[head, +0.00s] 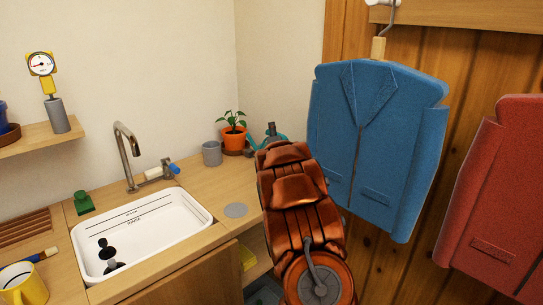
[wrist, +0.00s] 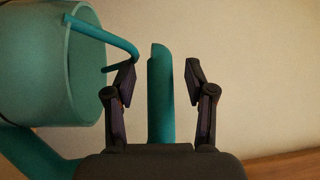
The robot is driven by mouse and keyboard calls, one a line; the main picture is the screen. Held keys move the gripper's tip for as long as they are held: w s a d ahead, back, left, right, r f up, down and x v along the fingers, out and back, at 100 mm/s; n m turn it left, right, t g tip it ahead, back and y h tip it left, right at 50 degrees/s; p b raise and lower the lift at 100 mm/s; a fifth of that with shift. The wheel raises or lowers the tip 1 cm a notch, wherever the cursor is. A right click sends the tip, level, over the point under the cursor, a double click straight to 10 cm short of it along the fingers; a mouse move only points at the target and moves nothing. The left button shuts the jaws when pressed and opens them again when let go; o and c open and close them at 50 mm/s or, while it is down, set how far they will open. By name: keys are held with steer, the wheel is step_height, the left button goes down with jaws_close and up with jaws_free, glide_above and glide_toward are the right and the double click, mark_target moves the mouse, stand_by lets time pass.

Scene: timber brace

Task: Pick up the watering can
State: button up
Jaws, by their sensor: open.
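The teal watering can (head: 253,139) stands at the back right of the counter, partly hidden behind my arm in the head view. In the wrist view, its round open body (wrist: 45,75) fills the left side. My gripper (wrist: 160,74) is open, with one dark finger on each side of an upright teal bar (wrist: 160,110), which looks like the can's handle. Gaps show between the bar and both fingers. A bent teal piece (wrist: 108,32) runs from the body's rim to near the left finger; I cannot tell if they touch.
A potted plant in an orange pot (head: 234,138) and a grey cup (head: 212,153) stand left of the can. A white sink (head: 190,215) with a tap (head: 127,155) lies farther left. A blue jacket (head: 375,130) hangs close to my arm's right.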

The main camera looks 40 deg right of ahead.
jaws_close()
stand_by(0.3)
stand_by(0.4)
